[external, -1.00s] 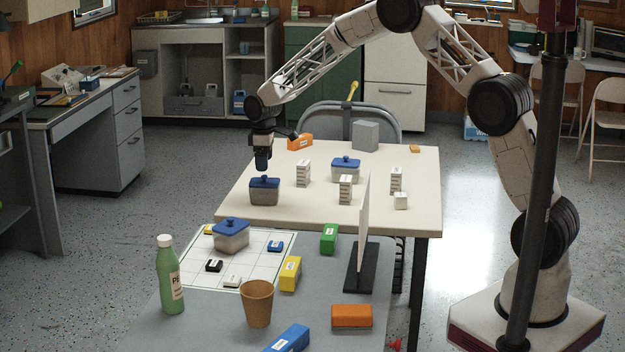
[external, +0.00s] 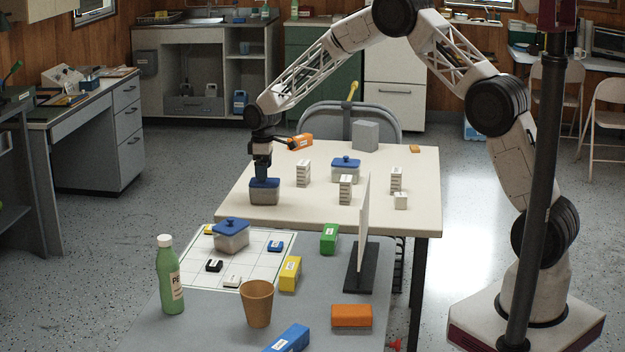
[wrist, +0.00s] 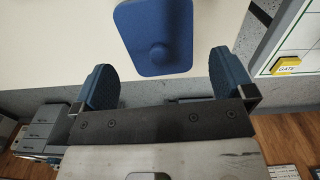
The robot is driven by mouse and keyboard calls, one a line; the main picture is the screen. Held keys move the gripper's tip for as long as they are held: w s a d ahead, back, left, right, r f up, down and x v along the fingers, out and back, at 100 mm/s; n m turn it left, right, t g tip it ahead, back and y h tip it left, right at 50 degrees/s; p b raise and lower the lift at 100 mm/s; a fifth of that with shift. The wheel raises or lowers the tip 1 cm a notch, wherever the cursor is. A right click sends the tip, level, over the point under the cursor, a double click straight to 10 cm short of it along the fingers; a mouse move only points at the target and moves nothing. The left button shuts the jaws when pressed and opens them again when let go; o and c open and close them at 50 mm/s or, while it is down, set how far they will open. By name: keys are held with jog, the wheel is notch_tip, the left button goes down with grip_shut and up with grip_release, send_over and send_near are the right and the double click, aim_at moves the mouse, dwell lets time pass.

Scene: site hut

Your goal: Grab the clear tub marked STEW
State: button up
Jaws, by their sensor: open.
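A clear tub with a blue lid (external: 264,194) stands at the left front of the cream table; its blue lid also shows in the wrist view (wrist: 155,38). My gripper (external: 263,172) is just above this tub, and in the wrist view my gripper (wrist: 165,85) is open with the lid's knob between and ahead of the fingers. A second similar tub (external: 345,173) stands mid-table. A third (external: 231,239) stands on the gridded mat on the grey table. I cannot read a STEW label on any of them.
White stacked blocks (external: 303,174) stand right of the near tub, with more stacks (external: 345,190) further right. A white upright panel (external: 359,230) on a black base stands on the grey table. An orange box (external: 301,141) and grey cube (external: 365,136) are at the back.

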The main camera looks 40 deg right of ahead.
aim_at(264, 182)
jog(key=shift+f, duration=2.6)
jog(key=c, duration=0.9)
